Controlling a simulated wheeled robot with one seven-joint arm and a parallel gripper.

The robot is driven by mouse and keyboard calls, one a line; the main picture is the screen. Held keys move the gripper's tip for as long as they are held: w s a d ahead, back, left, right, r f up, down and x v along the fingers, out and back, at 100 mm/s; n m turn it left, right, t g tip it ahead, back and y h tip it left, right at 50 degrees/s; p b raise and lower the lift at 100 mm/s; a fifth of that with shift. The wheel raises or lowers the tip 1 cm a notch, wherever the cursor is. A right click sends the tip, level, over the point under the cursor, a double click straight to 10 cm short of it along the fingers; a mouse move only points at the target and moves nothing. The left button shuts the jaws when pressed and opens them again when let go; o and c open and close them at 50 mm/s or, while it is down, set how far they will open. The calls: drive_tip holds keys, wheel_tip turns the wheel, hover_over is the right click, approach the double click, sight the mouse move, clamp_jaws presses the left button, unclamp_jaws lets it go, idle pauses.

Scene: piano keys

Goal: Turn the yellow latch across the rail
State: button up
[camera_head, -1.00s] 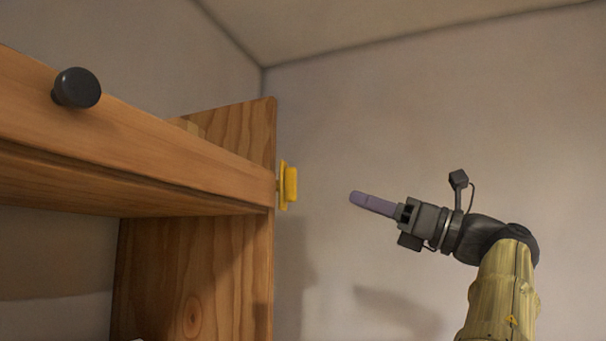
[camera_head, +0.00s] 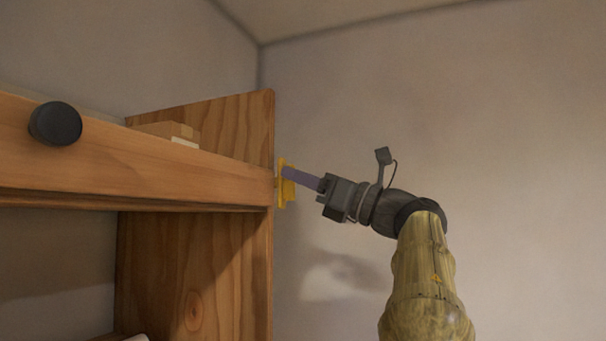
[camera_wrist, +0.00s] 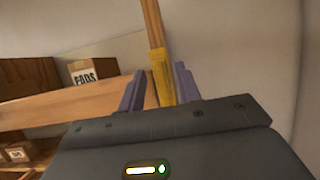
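The yellow latch (camera_head: 281,194) is at the right end of the wooden rail (camera_head: 150,165), by the upright side panel (camera_head: 245,140). It looks roughly upright in the head view, partly hidden by my purple fingers. My gripper (camera_head: 287,173) is at the latch, reaching in from the right. In the wrist view the latch (camera_wrist: 162,82) shows between the two spread fingers of my gripper (camera_wrist: 158,70), nearer the right finger, with a gap at the left one. I cannot tell whether either finger touches it.
A black round knob (camera_head: 56,123) sticks out of the rail at the left. A cardboard box (camera_head: 166,131) sits behind the rail. The wrist view shows more boxes (camera_wrist: 95,71) on the shelves.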

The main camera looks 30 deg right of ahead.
clamp_jaws()
drive_tip(key=shift+m+h, duration=0.4)
drive_tip(key=shift+m, duration=0.4)
drive_tip(key=m+h+p, duration=0.2)
drive_tip(key=m+h, duration=0.1)
drive_tip(key=m, duration=0.4)
drive_tip(key=m+h+p, duration=0.2)
drive_tip(key=m, duration=0.5)
drive_tip(key=m+h+p, duration=0.3)
drive_tip(key=m, duration=0.3)
drive_tip(key=shift+w+d+f+m+h, duration=0.25)
drive_tip(key=shift+f+m+h, duration=0.05)
drive_tip(key=shift+m, duration=0.1)
